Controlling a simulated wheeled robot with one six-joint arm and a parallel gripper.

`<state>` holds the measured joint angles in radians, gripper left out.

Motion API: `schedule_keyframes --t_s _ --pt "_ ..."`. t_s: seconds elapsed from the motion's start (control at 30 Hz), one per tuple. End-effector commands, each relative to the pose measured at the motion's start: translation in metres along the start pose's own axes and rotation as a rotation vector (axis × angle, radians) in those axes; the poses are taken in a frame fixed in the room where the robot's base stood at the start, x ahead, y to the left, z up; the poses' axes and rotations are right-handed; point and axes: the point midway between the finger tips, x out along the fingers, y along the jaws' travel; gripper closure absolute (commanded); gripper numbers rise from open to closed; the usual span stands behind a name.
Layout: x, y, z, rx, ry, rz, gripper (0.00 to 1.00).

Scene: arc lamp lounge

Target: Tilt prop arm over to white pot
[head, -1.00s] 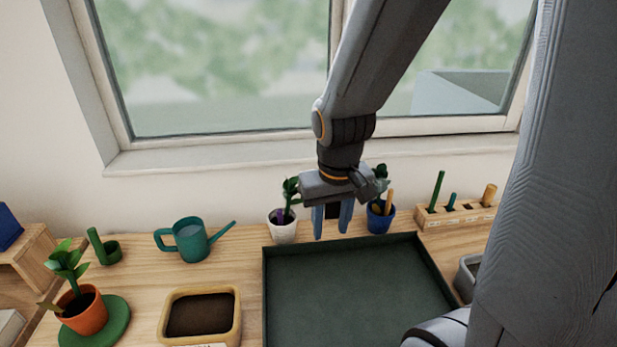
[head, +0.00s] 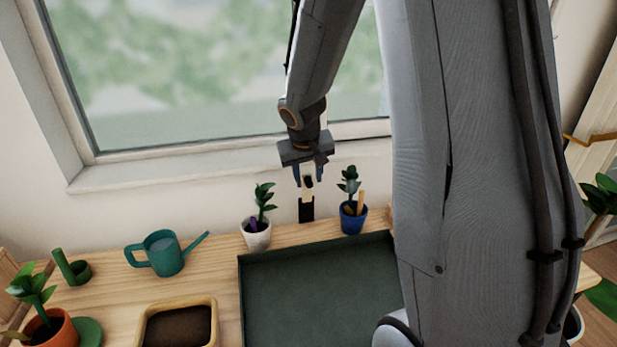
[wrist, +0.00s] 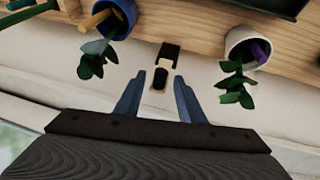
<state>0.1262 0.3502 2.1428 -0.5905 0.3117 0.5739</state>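The prop arm (head: 307,184) is a small upright cream and black piece on a black base (head: 306,212), between the two pots at the table's back edge. It also shows in the wrist view (wrist: 163,63). The white pot (head: 257,236), with a leafy plant and a purple item, stands to its left in the head view and at right in the wrist view (wrist: 240,46). My gripper (head: 308,183) is open, pointing down at the prop arm's upper end. In the wrist view its fingers (wrist: 158,82) straddle the prop arm's tip in the picture; contact cannot be told.
A blue pot (head: 353,222) with a plant and wooden stick stands right of the prop arm. A dark green tray (head: 315,300) lies in front. A teal watering can (head: 163,254) and soil box (head: 178,326) are at left. The window wall is close behind.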

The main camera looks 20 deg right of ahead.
Motion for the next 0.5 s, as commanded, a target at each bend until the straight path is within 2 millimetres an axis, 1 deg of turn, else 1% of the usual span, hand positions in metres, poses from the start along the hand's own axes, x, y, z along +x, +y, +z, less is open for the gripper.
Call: schedule_keyframes --t_s 0.13,0.37,0.47,0.5 --pt "0.0056 0.0000 0.0001 -0.001 0.000 0.000 0.64" --pt "0.0060 -0.0001 0.0002 -0.001 0.000 0.000 0.64" --pt "0.0060 -0.0002 0.0003 -0.001 0.000 0.000 0.80" --pt "0.0060 -0.0002 0.0003 -0.001 0.000 0.000 0.86"
